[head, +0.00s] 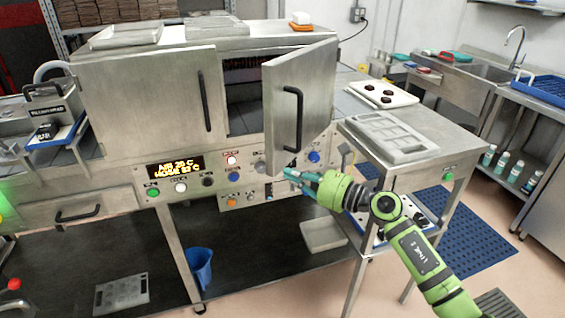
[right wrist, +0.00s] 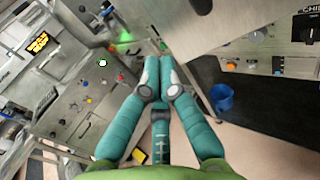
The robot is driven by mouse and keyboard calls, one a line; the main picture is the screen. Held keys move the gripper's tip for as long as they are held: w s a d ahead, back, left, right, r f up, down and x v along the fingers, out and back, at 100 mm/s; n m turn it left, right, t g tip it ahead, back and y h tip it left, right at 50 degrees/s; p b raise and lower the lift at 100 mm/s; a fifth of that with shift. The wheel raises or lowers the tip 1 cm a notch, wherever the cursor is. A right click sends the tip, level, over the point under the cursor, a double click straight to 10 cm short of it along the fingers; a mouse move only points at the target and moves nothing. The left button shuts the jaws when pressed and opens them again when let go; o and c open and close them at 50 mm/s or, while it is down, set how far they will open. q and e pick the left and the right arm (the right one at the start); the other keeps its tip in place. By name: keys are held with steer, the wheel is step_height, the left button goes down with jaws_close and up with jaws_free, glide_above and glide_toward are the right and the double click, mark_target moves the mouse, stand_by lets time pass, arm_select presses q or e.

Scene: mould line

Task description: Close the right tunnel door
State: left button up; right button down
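The right tunnel door (head: 312,92) is a steel panel with a black vertical handle (head: 291,118). It stands ajar, swung outward with its handle side toward me, and a dark opening (head: 241,97) shows to its left. The left tunnel door (head: 145,105) is shut. My right gripper (head: 288,173) is just below the door's lower edge, in front of the control panel. Whether it touches the door is unclear. In the right wrist view its teal fingers (right wrist: 160,88) converge at the tips with nothing visible between them. My left gripper is not in view.
The control panel (head: 243,180) with knobs and buttons lies behind my right gripper. A side table (head: 425,140) with a grey mould (head: 388,136) and a white tray (head: 402,98) stands to the right. A blue bucket (head: 200,266) is under the machine.

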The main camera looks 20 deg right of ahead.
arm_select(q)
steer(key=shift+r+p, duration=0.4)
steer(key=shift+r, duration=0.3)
arm_select(e)
steer(key=shift+x, duration=1.65)
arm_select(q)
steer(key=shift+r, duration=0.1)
